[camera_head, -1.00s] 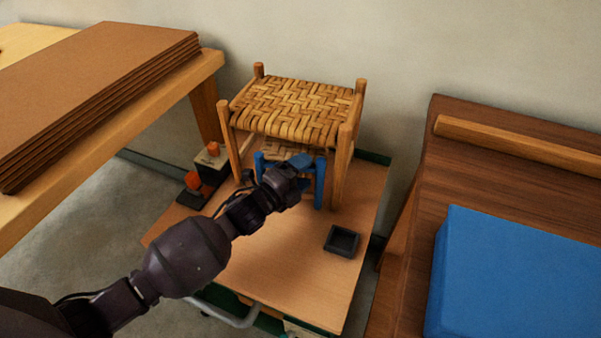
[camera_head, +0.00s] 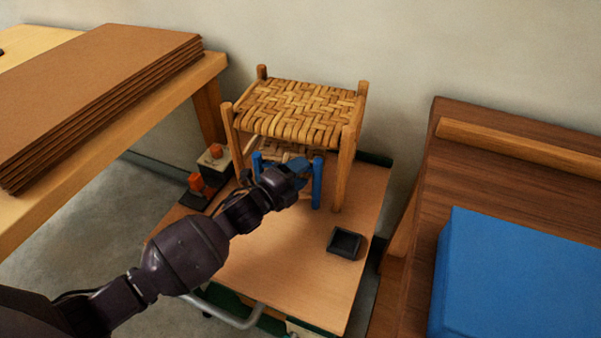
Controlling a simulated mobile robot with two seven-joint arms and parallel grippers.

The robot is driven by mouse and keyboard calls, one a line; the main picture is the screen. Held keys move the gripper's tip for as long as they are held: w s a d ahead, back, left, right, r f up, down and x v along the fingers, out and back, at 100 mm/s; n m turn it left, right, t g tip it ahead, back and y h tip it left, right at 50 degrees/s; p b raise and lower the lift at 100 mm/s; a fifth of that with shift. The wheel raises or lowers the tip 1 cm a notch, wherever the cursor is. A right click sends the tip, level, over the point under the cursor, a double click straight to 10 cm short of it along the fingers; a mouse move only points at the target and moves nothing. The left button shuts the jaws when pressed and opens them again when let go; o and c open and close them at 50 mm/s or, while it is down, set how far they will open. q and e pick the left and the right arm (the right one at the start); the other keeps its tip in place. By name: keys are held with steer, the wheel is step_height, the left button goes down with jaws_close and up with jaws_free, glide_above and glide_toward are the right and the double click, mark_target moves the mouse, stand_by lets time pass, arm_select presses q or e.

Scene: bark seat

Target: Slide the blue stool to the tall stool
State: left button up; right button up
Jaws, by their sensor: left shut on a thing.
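The tall stool (camera_head: 300,108) has light wooden legs and a woven bark seat and stands upright at the back of a wooden-topped cart. The blue stool (camera_head: 317,184) is small, with blue legs and a woven seat, and sits low between the tall stool's front legs, partly under its seat. My left gripper (camera_head: 296,170) is at the front of the blue stool, shut on it. My wrist hides much of the blue stool's front, and the tall stool's seat hides its back. My right gripper is not in view.
A small dark square tray (camera_head: 344,243) lies on the cart top (camera_head: 285,262), right of my arm. A bench with brown sheets (camera_head: 95,90) is at left; a dark table with a blue block (camera_head: 520,275) is at right.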

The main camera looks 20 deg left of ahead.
arm_select(q)
steer(key=o, duration=1.3)
steer(key=shift+c, duration=0.2)
steer(key=p+v, duration=0.2)
steer(key=v, duration=0.8)
steer(key=shift+s, duration=0.35)
steer(key=shift+a, duration=0.15)
